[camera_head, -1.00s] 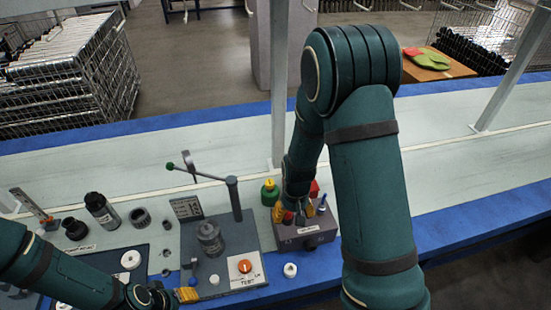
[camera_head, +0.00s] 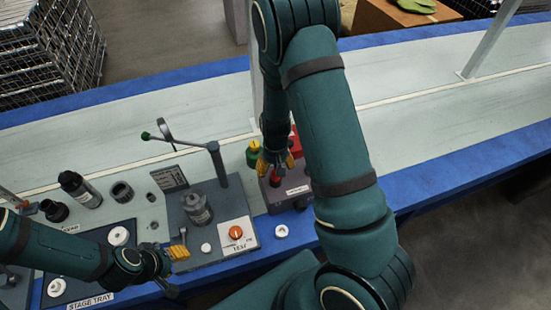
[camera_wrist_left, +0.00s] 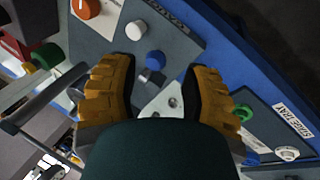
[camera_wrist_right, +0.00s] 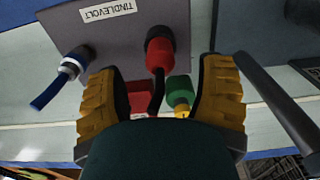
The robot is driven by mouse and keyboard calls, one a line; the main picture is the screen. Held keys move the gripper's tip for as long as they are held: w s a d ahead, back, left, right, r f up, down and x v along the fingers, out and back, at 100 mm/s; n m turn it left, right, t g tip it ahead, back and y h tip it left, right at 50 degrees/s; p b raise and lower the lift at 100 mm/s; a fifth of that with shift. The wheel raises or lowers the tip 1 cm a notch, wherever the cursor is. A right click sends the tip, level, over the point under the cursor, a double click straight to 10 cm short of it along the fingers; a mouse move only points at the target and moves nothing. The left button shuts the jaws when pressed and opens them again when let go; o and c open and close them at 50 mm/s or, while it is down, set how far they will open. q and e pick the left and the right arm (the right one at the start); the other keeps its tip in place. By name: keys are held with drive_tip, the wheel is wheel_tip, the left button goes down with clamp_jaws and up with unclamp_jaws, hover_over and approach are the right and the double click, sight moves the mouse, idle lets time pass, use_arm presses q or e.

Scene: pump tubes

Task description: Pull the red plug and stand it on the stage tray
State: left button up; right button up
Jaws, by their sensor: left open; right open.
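The red plug (camera_wrist_right: 160,52) shows in the right wrist view against the grey TINDLEVOLT box (camera_wrist_right: 110,42), with a dark cable or tail on it. My right gripper (camera_wrist_right: 160,95) is open, its fingers apart on either side below the plug and not closed on it. In the head view the red plug (camera_head: 275,180) is under this gripper (camera_head: 276,164). My left gripper (camera_head: 180,245) is open beside the test panel; its fingers also show in the left wrist view (camera_wrist_left: 160,85), with nothing held between them. The stage tray (camera_head: 115,283) lies at the front left, partly hidden by my left arm.
A blue-and-white plug (camera_wrist_right: 73,64) is beside the red one. A green-and-yellow part (camera_wrist_right: 180,92) and a red block (camera_wrist_right: 140,97) are close to the right fingers. A lever post (camera_head: 217,165) stands on the test panel. Bare bench lies behind the devices.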

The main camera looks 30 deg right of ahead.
drive_tip(key=shift+f+b, duration=0.4)
drive_tip(key=shift+f, duration=1.9)
clamp_jaws()
drive_tip(key=shift+r+p, duration=0.6)
drive_tip(key=shift+r, duration=0.2)
drive_tip(key=shift+r+p, duration=1.65)
drive_tip(key=shift+r, duration=0.35)
